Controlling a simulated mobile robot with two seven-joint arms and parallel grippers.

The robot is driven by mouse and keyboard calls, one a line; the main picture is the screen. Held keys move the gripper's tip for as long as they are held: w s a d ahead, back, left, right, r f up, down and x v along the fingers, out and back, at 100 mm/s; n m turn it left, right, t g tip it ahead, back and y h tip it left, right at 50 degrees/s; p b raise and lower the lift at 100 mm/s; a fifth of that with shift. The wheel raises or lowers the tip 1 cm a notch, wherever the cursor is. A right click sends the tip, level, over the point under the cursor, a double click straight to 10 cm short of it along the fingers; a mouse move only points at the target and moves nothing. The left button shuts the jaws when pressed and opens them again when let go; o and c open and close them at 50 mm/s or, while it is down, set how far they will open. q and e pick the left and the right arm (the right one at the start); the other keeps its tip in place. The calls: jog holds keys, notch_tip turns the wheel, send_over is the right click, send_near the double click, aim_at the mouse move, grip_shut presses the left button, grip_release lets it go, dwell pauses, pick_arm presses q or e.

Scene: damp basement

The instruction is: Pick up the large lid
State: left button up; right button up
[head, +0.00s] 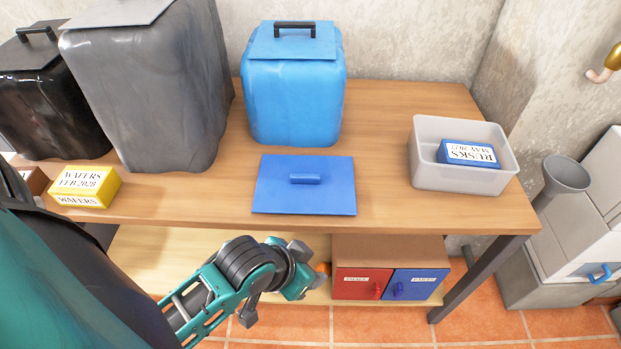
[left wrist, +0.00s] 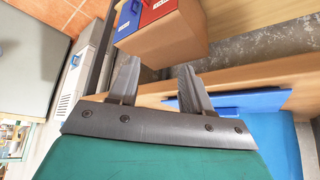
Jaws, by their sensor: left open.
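A flat blue lid (head: 325,195) with a blue bar handle lies on the table in front of the blue bin (head: 295,100). The bin bears its own blue lid (head: 290,45) with a black handle. Which lid counts as the large one, I cannot tell. My left gripper (head: 306,278) is below the tabletop's front edge, in front of the flat lid and apart from it. In the left wrist view its fingers (left wrist: 158,68) are spread and empty, and the flat lid (left wrist: 252,102) shows to their right. My right gripper is not in view.
Grey (head: 150,90) and black (head: 50,100) bins stand at the left behind a yellow wafer box (head: 85,187). A grey tray (head: 432,178) holding a blue rusks box (head: 468,152) is at right. A red and blue drawer unit (head: 385,248) sits on the lower shelf.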

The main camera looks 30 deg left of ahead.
pick_arm(q)
jog(key=w+a+r+m+g, duration=0.2)
jog(key=w+m, duration=0.1)
jog(key=w, duration=0.2)
jog(key=w+a+r+m+g, duration=0.1)
jog(key=w+r+m+g, duration=0.1)
jog(key=w+r+m, duration=0.1)
jog(key=w+a+r+m+g+y, duration=0.1)
jog(key=w+a+r+m, duration=0.1)
jog(key=w, duration=0.4)
jog(key=shift+w+a+r+m+g, duration=0.35)
jog(key=shift+r+m+g, duration=0.05)
jog(key=shift+r, duration=0.15)
notch_tip(320, 180, up, 6)
send_over(301, 175)
jog(key=shift+g+y, duration=0.3)
jog(key=f, duration=0.2)
jog(key=f+b, duration=0.1)
jog(key=f, duration=0.3)
jog(key=shift+w+d+f, duration=0.15)
jog(key=shift+w+f, duration=0.2)
jog(key=shift+f, duration=0.05)
jog(key=f, duration=0.1)
jog(key=f+b, duration=0.1)
jog(key=f, duration=0.3)
jog(key=shift+s, duration=0.4)
jog(key=shift+f, duration=0.25)
jog(key=shift+r, duration=0.1)
grip_shut()
